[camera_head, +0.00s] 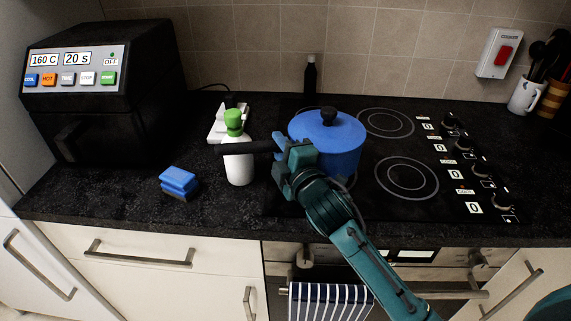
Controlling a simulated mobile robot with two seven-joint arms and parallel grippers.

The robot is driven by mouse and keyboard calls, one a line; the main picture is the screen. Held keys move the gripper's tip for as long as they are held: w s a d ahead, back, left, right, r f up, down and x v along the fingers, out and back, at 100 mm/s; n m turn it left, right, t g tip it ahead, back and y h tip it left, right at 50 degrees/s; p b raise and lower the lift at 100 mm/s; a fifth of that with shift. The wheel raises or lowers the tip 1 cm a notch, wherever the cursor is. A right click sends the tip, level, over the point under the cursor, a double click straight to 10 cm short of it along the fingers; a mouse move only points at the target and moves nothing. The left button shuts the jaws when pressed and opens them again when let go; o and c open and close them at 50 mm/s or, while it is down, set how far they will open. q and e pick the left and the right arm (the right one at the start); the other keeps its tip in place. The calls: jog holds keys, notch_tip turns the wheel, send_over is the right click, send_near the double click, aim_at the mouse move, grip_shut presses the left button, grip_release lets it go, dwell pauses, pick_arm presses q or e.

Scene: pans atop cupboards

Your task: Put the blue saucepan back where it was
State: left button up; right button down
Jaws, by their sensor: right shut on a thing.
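The blue saucepan (338,140), with a blue lid and black knob (328,113), is at the left part of the black hob. Its black handle (245,147) points left, passing in front of or over the white bottle with a green top. My right gripper (290,155) is shut on the handle close to the pan body. The pan looks upright; whether its base touches the hob is hidden by my arm and the pan.
The white bottle (238,168) stands close to the handle. A blue sponge (179,181) lies left of it. An air fryer (100,90) fills the left counter. A dark bottle (310,76) stands behind the pan. The right cooking zones (407,176) are bare.

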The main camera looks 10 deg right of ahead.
jog(key=shift+f, duration=1.95)
pick_arm(q)
jog(key=shift+d+r, duration=0.15)
pick_arm(e)
jog(key=shift+f+b, duration=0.15)
jog(key=shift+b, duration=0.2)
jog(key=c, duration=1.3)
grip_release()
